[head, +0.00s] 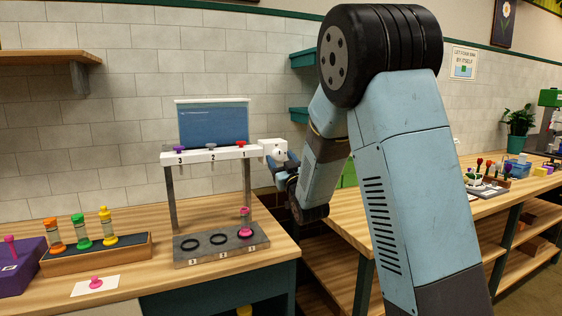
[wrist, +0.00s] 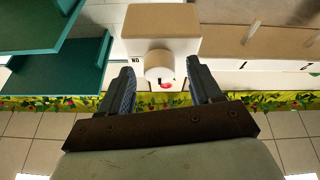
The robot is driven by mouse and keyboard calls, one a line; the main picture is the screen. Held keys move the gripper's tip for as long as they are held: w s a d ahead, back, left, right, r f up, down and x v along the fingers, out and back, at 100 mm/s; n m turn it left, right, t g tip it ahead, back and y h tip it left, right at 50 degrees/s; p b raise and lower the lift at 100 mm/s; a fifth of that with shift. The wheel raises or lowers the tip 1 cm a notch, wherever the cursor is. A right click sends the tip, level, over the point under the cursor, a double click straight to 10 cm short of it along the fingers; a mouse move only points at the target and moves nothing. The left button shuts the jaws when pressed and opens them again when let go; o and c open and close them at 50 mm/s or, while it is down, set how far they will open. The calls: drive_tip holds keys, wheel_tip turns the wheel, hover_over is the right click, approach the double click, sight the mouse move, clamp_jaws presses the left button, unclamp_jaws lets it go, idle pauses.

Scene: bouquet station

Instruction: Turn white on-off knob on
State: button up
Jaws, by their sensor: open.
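A white box (head: 268,147) sits at the right end of the white bar of the station. In the wrist view the white round knob (wrist: 159,66) sticks out of this box's front, with a small red mark (wrist: 166,85) beside it. My gripper (wrist: 161,82) is open, with one finger on each side of the knob and visible gaps to it. In the head view my gripper (head: 284,165) is at the box's right side; the knob is hard to make out there.
The white bar (head: 212,156) carries purple, grey and red valves below a blue tank (head: 213,124). A pink-topped vial (head: 246,222) stands on the grey base (head: 222,245). A rack (head: 100,253) with several vials stands left. Teal shelves (wrist: 52,75) are close left in the wrist view.

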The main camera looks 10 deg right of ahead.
drive_tip(key=shift+c, duration=0.3)
drive_tip(key=c, duration=1)
drive_tip(key=m+h, duration=0.1)
drive_tip(key=m, duration=0.2)
drive_tip(key=m+h, duration=0.2)
drive_tip(key=m, duration=0.1)
drive_tip(key=shift+a+r+m+h, duration=0.1)
drive_tip(key=shift+a+m+h, duration=0.05)
drive_tip(key=shift+m+h, duration=0.15)
drive_tip(key=m+h, duration=0.1)
drive_tip(key=m, duration=0.2)
drive_tip(key=m+h, duration=0.2)
drive_tip(key=m, duration=0.1)
drive_tip(key=shift+a+r+g, duration=0.1)
drive_tip(key=shift+g, duration=0.2)
drive_tip(key=m+g+h, duration=0.1)
drive_tip(key=m, duration=0.4)
drive_tip(key=shift+r, duration=0.1)
drive_tip(key=shift+m+g, duration=1)
drive_tip(key=shift+m, duration=1.3)
drive_tip(key=shift+s, duration=0.1)
